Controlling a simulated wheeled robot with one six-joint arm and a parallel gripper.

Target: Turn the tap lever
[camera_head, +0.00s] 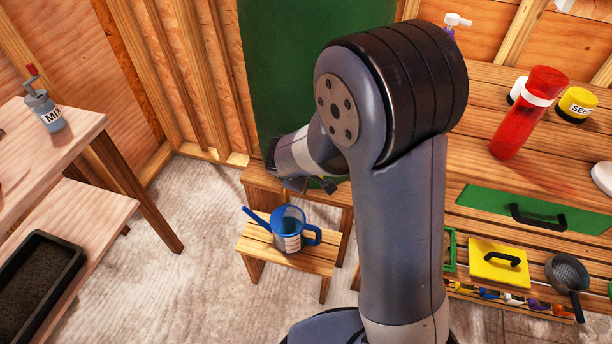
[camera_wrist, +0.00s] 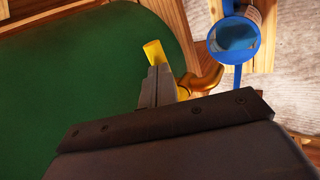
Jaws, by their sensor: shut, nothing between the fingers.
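The tap's yellow lever (camera_wrist: 154,50) shows in the wrist view, just beyond the tips of my gripper (camera_wrist: 159,70). My fingers are closed together with nothing between them. They overlap the lever's near part in the picture; I cannot tell if they touch it. The brass tap body (camera_wrist: 207,78) curves to the right of the fingers, in front of the large green panel (camera_wrist: 60,85). In the head view my gripper (camera_head: 298,186) is low in front of the green panel (camera_head: 275,75), and my arm hides the tap.
A blue watering jug (camera_head: 290,221) stands on the lower wooden step (camera_head: 262,246) below my gripper; the wrist view shows it too (camera_wrist: 236,38). A wooden bench with a red bottle (camera_head: 527,112) is at right. A table with a grey pump bottle (camera_head: 45,110) is at left.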

